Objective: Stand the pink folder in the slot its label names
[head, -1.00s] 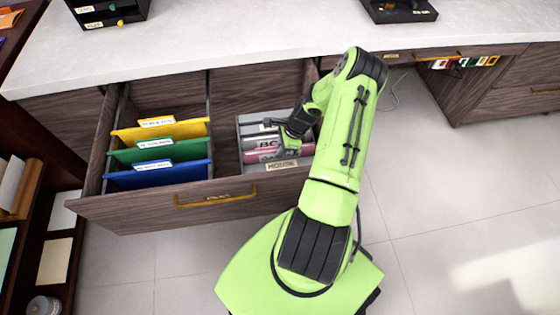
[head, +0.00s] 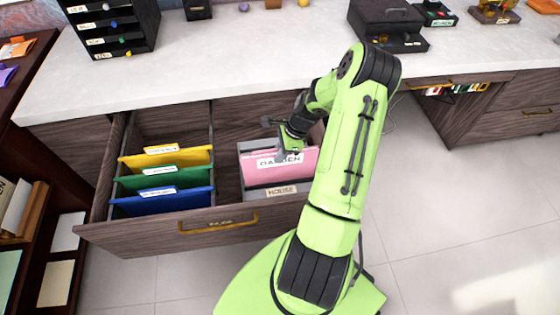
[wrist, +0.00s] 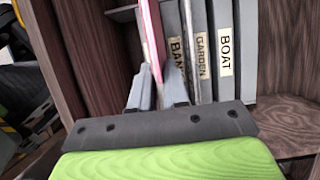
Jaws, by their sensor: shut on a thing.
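In the wrist view the folder (wrist: 152,38) is an edge-on pink strip between my fingers (wrist: 158,88). The grey slotted organizer (head: 262,191) sits in the open drawer, its front label reading HOUSE. In the wrist view its dividers (wrist: 222,85) read BANK, GARDEN and BOAT, with the folder on the BANK side. I cannot tell whether the folder's lower edge is clear of the organizer.
Yellow (head: 196,159), green (head: 195,176) and blue (head: 190,200) hanging folders fill the drawer's left side. The open drawer (head: 150,232) has a wooden divider between them and the organizer. A black drawer unit (head: 140,25) and small items stand on the desktop (head: 225,70).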

